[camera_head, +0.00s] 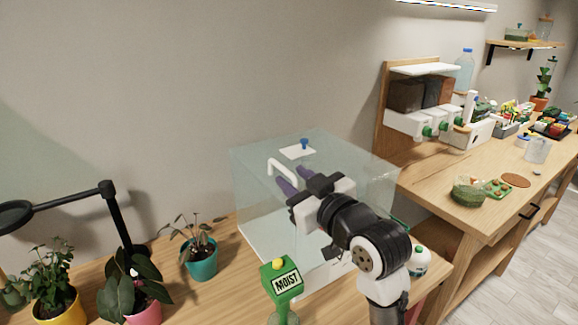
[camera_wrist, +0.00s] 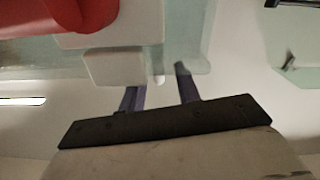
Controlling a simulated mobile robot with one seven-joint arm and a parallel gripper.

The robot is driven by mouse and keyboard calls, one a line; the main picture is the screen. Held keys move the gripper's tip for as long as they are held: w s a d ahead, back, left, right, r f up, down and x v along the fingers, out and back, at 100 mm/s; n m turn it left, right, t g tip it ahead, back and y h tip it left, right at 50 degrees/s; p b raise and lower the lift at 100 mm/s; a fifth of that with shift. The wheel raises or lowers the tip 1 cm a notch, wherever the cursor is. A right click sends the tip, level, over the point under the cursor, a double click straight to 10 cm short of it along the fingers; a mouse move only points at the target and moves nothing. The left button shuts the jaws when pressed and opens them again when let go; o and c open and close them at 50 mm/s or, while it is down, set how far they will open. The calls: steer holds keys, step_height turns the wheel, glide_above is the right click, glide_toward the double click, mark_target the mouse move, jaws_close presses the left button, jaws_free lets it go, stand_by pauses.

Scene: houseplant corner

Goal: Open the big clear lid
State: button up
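The big clear lid (camera_head: 345,150) is the top of a clear box on the wooden bench and appears closed. A white bar handle (camera_head: 283,168) stands at its left front part. My gripper (camera_head: 286,179) is close to the handle, with its two purple fingers apart. In the wrist view, my gripper (camera_wrist: 159,80) also shows a gap between the fingers, and a white block (camera_wrist: 113,67), perhaps part of the handle, lies just beyond them. I cannot tell whether the fingers touch the handle. My arm hides part of the box's front.
A blue knob on a white plate (camera_head: 297,152) sits on the lid. Potted plants (camera_head: 201,257) and a black lamp arm (camera_head: 112,210) are at the left. A wooden rack (camera_head: 384,105) stands behind at the right.

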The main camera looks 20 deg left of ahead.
steer(key=shift+x, duration=1.4)
steer(key=shift+c, duration=0.4)
jaws_close()
